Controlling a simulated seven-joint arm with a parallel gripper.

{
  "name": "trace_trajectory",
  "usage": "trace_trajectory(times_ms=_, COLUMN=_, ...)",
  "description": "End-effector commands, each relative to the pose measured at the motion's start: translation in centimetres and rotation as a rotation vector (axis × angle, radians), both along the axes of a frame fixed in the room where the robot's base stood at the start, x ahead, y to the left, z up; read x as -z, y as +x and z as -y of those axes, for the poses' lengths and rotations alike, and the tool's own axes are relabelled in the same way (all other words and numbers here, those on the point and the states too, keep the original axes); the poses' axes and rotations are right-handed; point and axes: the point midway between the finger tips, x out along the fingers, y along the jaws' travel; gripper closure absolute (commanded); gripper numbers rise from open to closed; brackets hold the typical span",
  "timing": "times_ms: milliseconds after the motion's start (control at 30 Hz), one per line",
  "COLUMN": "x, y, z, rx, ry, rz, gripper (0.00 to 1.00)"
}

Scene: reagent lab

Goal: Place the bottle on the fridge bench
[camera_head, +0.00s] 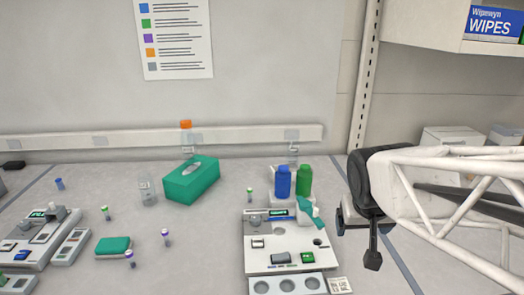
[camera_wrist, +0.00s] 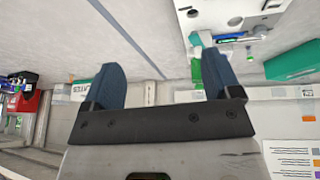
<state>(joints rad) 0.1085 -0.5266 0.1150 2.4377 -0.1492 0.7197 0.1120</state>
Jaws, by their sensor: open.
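I cannot tell which one the task means. My gripper (camera_head: 362,232) is right of the blue and green bottles, apart from them. In the wrist view my gripper (camera_wrist: 163,78) has its two dark fingers spread, with nothing between them. I cannot identify the fridge bench in either view.
The white instrument (camera_head: 285,245) stands at the front centre, and the green tissue box (camera_head: 192,180) is left of the bottles. Small vials (camera_head: 105,213), a clear beaker (camera_head: 147,189) and another instrument (camera_head: 40,235) occupy the left. A shelf (camera_head: 430,28) overhangs the upper right.

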Motion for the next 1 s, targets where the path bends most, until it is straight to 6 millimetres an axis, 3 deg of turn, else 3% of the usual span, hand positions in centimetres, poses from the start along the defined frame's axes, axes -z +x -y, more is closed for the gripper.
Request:
trace_trajectory(times_ms=100, x=0.4, y=-3.8, z=-2.5, rx=-0.046, ry=0.039, rz=-0.065, gripper=0.17)
trace_trajectory(times_ms=333, x=1.1, y=-8.3, z=-5.2, rx=-0.107, ry=0.089, rz=-0.148, gripper=0.17)
trace_trajectory(times_ms=500, x=1.3, y=-9.2, z=-5.6, rx=-0.118, ry=0.100, rz=-0.165, gripper=0.17)
trace_trajectory(times_ms=1000, x=1.3, y=-9.1, z=-5.6, rx=-0.117, ry=0.099, rz=-0.164, gripper=0.17)
